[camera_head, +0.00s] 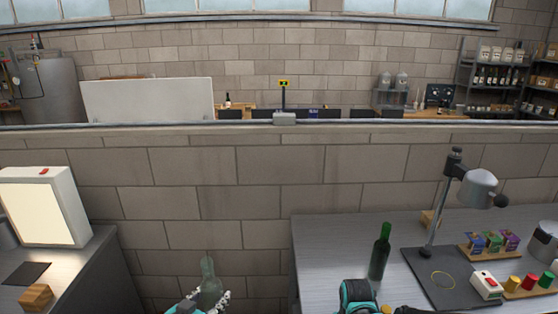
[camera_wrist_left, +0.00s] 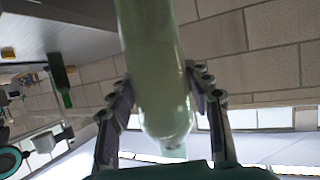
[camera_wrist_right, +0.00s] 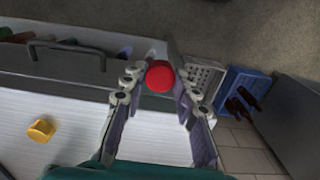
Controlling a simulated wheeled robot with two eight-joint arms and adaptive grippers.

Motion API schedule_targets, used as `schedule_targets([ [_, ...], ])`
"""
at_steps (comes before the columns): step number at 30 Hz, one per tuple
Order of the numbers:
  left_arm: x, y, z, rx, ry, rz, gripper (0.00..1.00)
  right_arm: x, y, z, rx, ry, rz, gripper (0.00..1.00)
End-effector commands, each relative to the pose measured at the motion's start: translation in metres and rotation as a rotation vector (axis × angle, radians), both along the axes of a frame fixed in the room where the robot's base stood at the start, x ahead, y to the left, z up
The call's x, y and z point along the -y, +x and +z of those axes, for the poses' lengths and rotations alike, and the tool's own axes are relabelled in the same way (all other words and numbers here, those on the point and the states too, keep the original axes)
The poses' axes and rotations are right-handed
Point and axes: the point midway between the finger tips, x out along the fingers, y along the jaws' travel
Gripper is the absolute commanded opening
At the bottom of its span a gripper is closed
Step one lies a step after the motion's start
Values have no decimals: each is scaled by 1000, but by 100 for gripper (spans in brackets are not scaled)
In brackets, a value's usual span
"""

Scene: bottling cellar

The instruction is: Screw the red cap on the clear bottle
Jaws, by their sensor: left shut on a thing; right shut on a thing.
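The clear bottle (camera_head: 209,286) is upright at the bottom of the head view, over the gap between the two benches, with no cap on its neck. My left gripper (camera_head: 203,302) is shut around its body. In the left wrist view the bottle (camera_wrist_left: 158,75) sits between both fingers (camera_wrist_left: 160,92), its neck at the bottom of the picture. The red cap (camera_wrist_right: 159,76) is between the fingertips of my right gripper (camera_wrist_right: 155,82), which is shut on it. The cap is apart from the bottle. In the head view, the right fingers are hidden or out of frame.
A green bottle (camera_head: 380,252) stands on the right bench (camera_head: 330,240), near my right arm. A capping stand (camera_head: 433,220) and a wooden holder (camera_head: 540,293) with red, yellow and green pieces are farther right. A lit panel (camera_head: 32,212) stands on the left bench. A blue crate (camera_wrist_right: 250,78) is on the floor.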

Motion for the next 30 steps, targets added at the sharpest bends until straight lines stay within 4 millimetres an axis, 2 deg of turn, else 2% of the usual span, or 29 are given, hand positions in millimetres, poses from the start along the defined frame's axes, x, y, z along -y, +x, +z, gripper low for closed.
schedule_targets([
  [17, 4, 2, -2, 0, -1, -24, 0, 0, 0, 0, 0, 0, 1, 21],
  [23, 27, 6, -16, -1, -3, -180, 0, 0, 0, 0, 0, 0, 1, 21],
  [30, 71, 13, -40, 1, -3, -478, 0, 0, 0, 0, 0, 0, 1, 21],
])
